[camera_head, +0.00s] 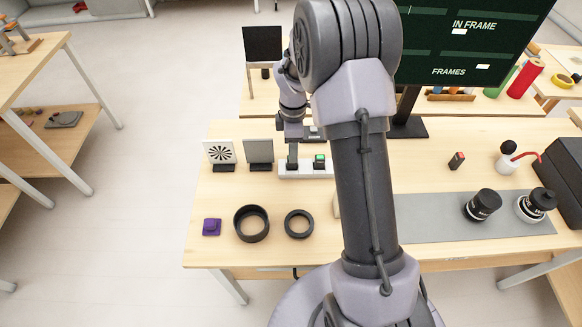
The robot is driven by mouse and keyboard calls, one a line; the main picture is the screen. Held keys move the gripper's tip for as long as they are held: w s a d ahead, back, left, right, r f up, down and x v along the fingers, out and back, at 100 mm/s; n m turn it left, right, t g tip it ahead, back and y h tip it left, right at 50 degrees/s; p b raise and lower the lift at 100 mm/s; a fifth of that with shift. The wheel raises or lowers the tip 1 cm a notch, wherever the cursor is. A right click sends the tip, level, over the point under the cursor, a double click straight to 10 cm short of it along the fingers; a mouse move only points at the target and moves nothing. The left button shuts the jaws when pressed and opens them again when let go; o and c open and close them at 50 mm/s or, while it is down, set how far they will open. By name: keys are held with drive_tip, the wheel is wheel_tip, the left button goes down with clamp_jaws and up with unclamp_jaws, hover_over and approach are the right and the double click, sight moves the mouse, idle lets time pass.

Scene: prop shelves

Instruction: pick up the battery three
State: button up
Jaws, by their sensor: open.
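A white charger-like block (305,174) stands on the light wooden table. A small dark block with a green top (319,161) sits in its right part, and another dark block (292,163) sits in its left part. A separate small black block with a red face (457,161) stands upright on the right of the table. I cannot tell which of these is battery three; no number is readable. My gripper (303,136) is over the back of the white block, partly hidden by my own arm. It is open, with nothing visible held in it.
Two small dark-footed panels (220,152) (260,152) stand left of the white block. A purple cube (212,227) and two black rings (251,223) (299,223) lie in front. Lenses (482,205) stand on a grey mat (425,222). A monitor (470,40) stands behind.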

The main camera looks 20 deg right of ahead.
wheel_tip(320, 180, down, 6)
drive_tip(key=b, duration=0.3)
drive_tip(key=shift+a, duration=0.1)
drive_tip(key=shift+r, duration=0.15)
clamp_jaws()
